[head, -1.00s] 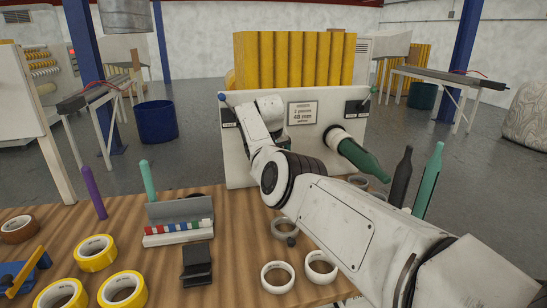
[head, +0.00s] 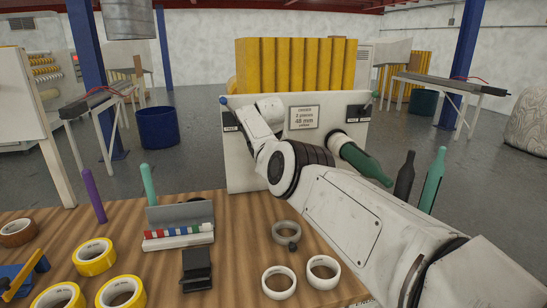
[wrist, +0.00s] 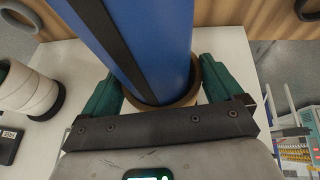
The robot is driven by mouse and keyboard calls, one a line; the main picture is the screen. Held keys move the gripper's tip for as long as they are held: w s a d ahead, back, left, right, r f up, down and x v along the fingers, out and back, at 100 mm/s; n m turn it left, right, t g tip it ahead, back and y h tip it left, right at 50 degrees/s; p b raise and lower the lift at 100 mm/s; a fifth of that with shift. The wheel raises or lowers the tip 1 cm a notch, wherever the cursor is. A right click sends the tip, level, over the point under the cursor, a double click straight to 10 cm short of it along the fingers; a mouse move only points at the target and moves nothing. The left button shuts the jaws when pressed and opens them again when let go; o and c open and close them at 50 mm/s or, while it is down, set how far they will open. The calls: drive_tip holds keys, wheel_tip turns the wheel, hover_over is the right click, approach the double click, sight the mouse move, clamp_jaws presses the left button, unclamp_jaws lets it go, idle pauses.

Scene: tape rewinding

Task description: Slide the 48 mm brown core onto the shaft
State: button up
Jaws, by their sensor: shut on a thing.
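In the wrist view a thick blue shaft (wrist: 150,40) with a black stripe stands out from the white panel (wrist: 233,50). The brown core (wrist: 190,97) shows as a ring around the shaft, near its lower end in the picture. My gripper (wrist: 160,75) has its two green fingers on opposite sides of the core and is shut on it. The core's far side is hidden by the shaft. In the head view my arm hides the gripper, the core and the blue shaft in front of the panel (head: 240,165).
A dark green tapered piece (head: 366,164) juts from a white collar on the panel's right. Black (head: 404,178) and green (head: 433,182) upright pieces stand right of my arm. White rings (head: 279,282), yellow tape rolls (head: 95,257) and a grey holder (head: 179,225) occupy the wooden table (head: 240,240).

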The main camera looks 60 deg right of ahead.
drive_tip(key=shift+f, duration=0.1)
idle(0.3)
drive_tip(key=o, duration=0.7)
drive_tip(key=shift+w+a, duration=0.1)
drive_tip(key=v, duration=1)
drive_tip(key=shift+a+r, duration=0.2)
drive_tip(key=shift+r, duration=0.15)
